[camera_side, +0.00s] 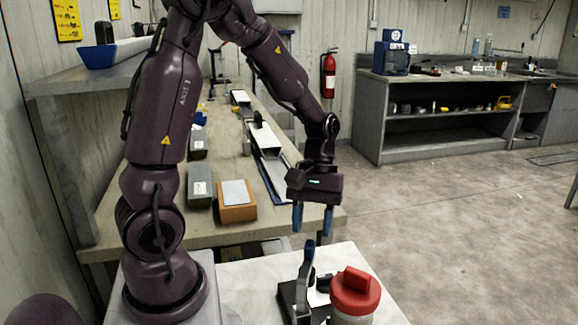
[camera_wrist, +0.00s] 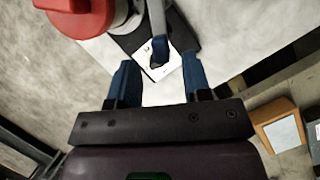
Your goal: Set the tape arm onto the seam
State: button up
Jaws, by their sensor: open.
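What looks like the tape arm (camera_side: 306,268) stands raised and tilted, grey-blue with a dark blue tip, on a black base (camera_side: 288,297) on the white table. In the wrist view the arm (camera_wrist: 157,25) points toward my gripper, its blue tip over a white plate (camera_wrist: 148,58) with small dark marks. My gripper (camera_side: 312,221) hangs above and slightly behind the arm in the side view, its blue fingers pointing down. In the wrist view the gripper (camera_wrist: 160,72) is open and empty, the arm's tip just beyond the gap, apparently untouched. I cannot make out the seam.
A red-lidded jar (camera_side: 355,293) stands close beside the black base, right of it. The white tabletop (camera_side: 245,285) is clear to the left. The long bench (camera_side: 233,237) behind holds an orange box (camera_side: 237,211), grey boxes and long trays.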

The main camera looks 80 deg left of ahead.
jog(key=v, duration=0.8)
jog(key=s+d+r+m+t+y, duration=0.4)
jog(key=s+d+r+m+t, duration=0.3)
jog(key=m, duration=0.5)
jog(key=shift+s+d+t, duration=0.3)
jog(key=shift+d+t, duration=0.1)
jog(key=shift+d, duration=0.5)
jog(key=shift+r, duration=0.1)
